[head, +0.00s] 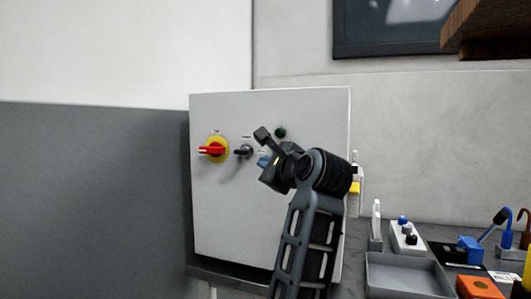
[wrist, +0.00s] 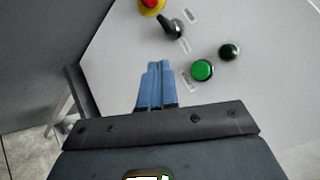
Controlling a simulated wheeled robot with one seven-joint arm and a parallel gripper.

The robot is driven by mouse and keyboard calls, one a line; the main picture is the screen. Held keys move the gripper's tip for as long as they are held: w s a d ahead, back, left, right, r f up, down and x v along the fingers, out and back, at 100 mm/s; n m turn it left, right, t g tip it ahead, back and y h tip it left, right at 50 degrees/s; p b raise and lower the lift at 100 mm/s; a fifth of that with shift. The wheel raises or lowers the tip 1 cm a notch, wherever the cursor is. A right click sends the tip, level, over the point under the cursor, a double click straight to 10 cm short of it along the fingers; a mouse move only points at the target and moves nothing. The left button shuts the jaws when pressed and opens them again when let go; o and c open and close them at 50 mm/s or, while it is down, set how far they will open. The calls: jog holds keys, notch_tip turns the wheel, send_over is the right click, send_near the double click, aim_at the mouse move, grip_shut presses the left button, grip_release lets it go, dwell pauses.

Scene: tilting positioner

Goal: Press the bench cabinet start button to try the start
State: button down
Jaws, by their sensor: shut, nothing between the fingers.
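The grey bench cabinet (head: 225,230) stands against the wall, its front panel facing me. In the wrist view a bright green round button (wrist: 202,70) sits on that panel beside a small label I cannot read. A dark green round piece (wrist: 229,51) sits to its upper right; it also shows in the head view (head: 280,132). My gripper (wrist: 155,65) has its blue fingers shut together and empty, to the left of the green button in the wrist view and apart from it. In the head view my gripper (head: 264,160) is in front of the panel, and the bright green button is hidden behind my wrist.
A bench at the right carries a grey tray (head: 405,275), an orange box (head: 478,288) and small tools. A wooden shelf (head: 490,30) overhangs upper right.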

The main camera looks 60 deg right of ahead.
jog(key=shift+a+r+m, duration=0.3)
jog(key=shift+r+m, duration=0.1)
jog(key=shift+r, duration=0.25)
jog(key=d, duration=0.9)
jog(key=shift+w+p, duration=0.35)
jog(key=shift+w, duration=0.1)
jog(key=shift+d, duration=0.1)
dwell(1.6)
jog(key=shift+d, duration=0.25)
jog(key=shift+d+p, duration=0.35)
jog(key=shift+d, duration=0.1)
dwell(0.7)
dwell(0.3)
jog(key=shift+a, duration=0.85)
